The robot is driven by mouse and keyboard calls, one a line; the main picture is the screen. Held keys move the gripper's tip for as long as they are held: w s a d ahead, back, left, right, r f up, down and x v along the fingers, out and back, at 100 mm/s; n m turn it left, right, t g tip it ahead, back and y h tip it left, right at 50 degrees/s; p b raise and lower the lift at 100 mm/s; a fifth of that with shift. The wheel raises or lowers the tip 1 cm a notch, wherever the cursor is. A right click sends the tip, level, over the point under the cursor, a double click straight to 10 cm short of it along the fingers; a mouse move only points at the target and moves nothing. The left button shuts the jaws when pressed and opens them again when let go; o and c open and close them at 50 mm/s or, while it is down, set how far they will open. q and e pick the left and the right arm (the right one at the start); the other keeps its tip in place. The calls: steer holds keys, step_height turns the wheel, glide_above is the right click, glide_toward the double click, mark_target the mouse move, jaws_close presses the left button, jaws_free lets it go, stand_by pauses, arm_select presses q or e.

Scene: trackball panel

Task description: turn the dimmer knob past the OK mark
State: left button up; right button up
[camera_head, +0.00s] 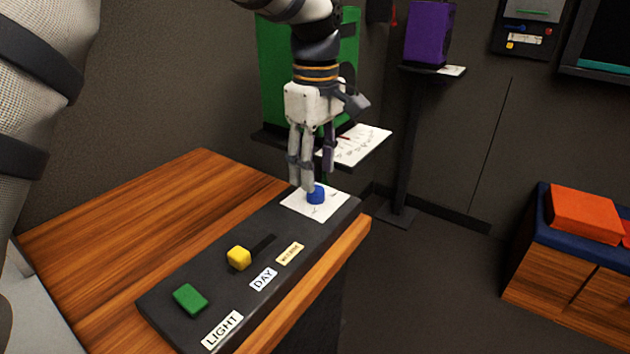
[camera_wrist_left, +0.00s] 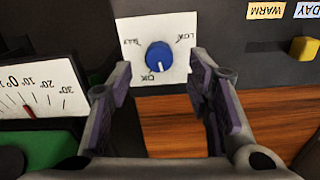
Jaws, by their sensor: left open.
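The blue dimmer knob (camera_head: 316,194) sits on a white marked plate (camera_head: 327,210) at the far end of the black panel. In the left wrist view the knob (camera_wrist_left: 160,56) shows a short white pointer line aimed towards the picture's bottom. The plate (camera_wrist_left: 130,30) carries small lettering at its upper left, upper right and lower left; the lower-left mark looks like OK. My left gripper (camera_head: 315,180) points down over the knob. Its fingers (camera_wrist_left: 161,80) are open, one on either side, with a gap to the knob in the wrist view. My right gripper is not in view.
The black panel (camera_head: 210,265) also bears a yellow slider (camera_head: 239,258), a green button (camera_head: 190,299) and labels LIGHT, DAY and WARM. It lies on a wooden table (camera_head: 120,220). Behind the gripper stand a green box (camera_head: 275,70) and a white scale card (camera_head: 362,143).

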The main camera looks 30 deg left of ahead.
mark_target(316, 194)
arm_select(q)
steer(key=shift+f, duration=1.9)
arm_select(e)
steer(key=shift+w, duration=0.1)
arm_select(q)
jaws_close()
steer(key=shift+r, duration=0.1)
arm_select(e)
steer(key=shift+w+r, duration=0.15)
